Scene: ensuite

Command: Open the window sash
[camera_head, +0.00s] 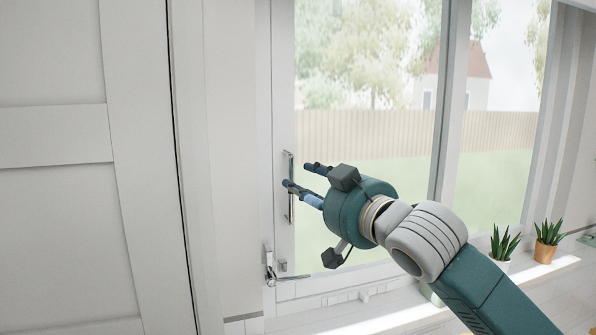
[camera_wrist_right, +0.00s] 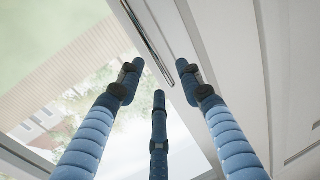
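The window sash (camera_head: 284,105) has a white frame and clear glass, and looks closed against its surround. A slim vertical metal handle (camera_head: 290,205) is on its left stile. A metal lever (camera_head: 271,274) sits at the lower left corner. My right gripper (camera_head: 303,175) is at the handle, its fingers spread and pointing left. In the right wrist view, the three blue fingers of the gripper (camera_wrist_right: 160,76) are apart, with the handle (camera_wrist_right: 146,38) beyond their tips. The fingers look empty; I cannot tell whether one touches the handle. My left gripper is not in view.
A white panelled door or cabinet front (camera_head: 55,135) fills the left side. Two potted plants (camera_head: 502,247) (camera_head: 547,243) stand on the white sill (camera_head: 385,318) at the right, beyond my right arm. The space before the glass left of the arm is free.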

